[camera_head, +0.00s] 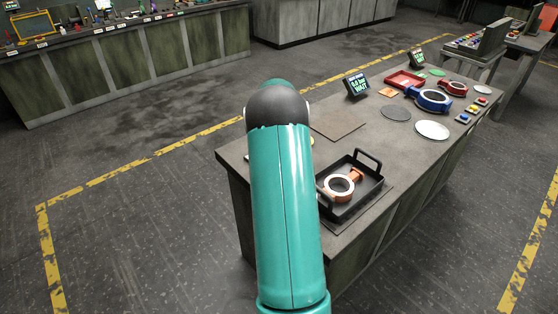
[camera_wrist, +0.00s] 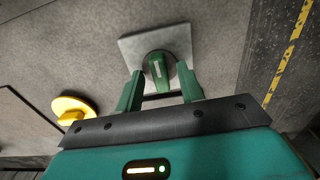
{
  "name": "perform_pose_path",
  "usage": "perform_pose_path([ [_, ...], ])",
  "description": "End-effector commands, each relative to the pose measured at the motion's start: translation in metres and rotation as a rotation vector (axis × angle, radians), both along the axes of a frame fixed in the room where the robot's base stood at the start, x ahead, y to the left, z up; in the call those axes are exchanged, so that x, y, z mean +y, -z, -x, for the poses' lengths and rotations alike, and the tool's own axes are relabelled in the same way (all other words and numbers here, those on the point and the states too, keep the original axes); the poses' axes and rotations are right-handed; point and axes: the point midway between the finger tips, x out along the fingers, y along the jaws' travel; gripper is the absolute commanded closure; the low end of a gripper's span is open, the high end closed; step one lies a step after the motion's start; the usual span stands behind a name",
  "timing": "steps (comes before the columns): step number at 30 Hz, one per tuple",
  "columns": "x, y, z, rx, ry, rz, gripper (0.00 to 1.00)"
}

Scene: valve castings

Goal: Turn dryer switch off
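In the wrist view, a round dark green knob (camera_wrist: 157,66) with a pale line mark sits on a square grey plate (camera_wrist: 180,40) on the worktop; it looks like the switch, though no label is readable. My gripper (camera_wrist: 160,72) is open, its two green fingers apart with their tips at either side of the knob's near part. I cannot tell whether they touch it. In the head view my teal arm hides the gripper and the knob.
A yellow knob-like part (camera_wrist: 73,109) lies left of my gripper. On the workbench (camera_head: 365,130) are a black tray (camera_head: 349,211) with an orange ring casting (camera_head: 339,188), a display (camera_head: 356,84), a blue valve casting (camera_head: 430,98) and a red tray (camera_head: 405,79). Yellow-lined floor lies around.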

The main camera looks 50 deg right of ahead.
Motion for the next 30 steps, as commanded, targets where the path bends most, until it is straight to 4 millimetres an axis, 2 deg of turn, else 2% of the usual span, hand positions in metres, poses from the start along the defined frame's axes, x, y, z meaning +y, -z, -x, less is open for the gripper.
perform_pose_path([
  [6,0.0,-0.001,0.0,0.0,0.001,0.0,0.62],
  [11,0.0,-0.016,0.0,-0.001,0.001,0.001,0.62],
  [24,0.0,-0.11,0.0,-0.002,0.0,0.002,0.62],
  [30,0.0,-0.134,0.0,-0.001,0.001,0.001,0.62],
])
